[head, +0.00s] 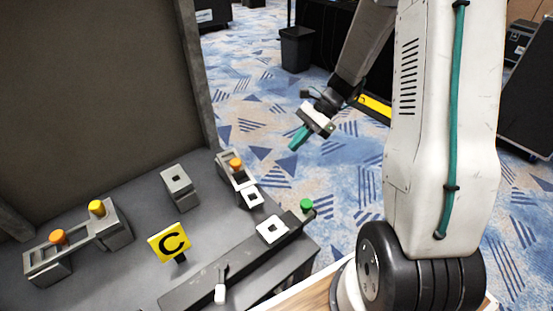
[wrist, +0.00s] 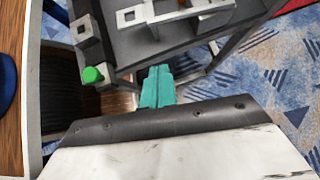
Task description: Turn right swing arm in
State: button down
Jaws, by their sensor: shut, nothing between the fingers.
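At the right side of the dark grey table in the head view, a light grey slotted arm with an orange knob (head: 236,163) has a white square end with a hole (head: 253,197). I take this as the right swing arm; its slotted body also shows at the top of the wrist view (wrist: 172,12). My gripper (head: 300,138) has teal fingers, shut together and empty. It hangs beyond the table's right edge, apart from the arm. In the wrist view its fingers (wrist: 158,87) point toward the table edge.
A dark bar with a white holed square (head: 272,230) and green knob (head: 306,204) lies along the front. A dark panel (head: 90,90) rises behind.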

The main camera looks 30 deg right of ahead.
jog(key=a+r+x, duration=0.2)
jog(key=x, duration=1)
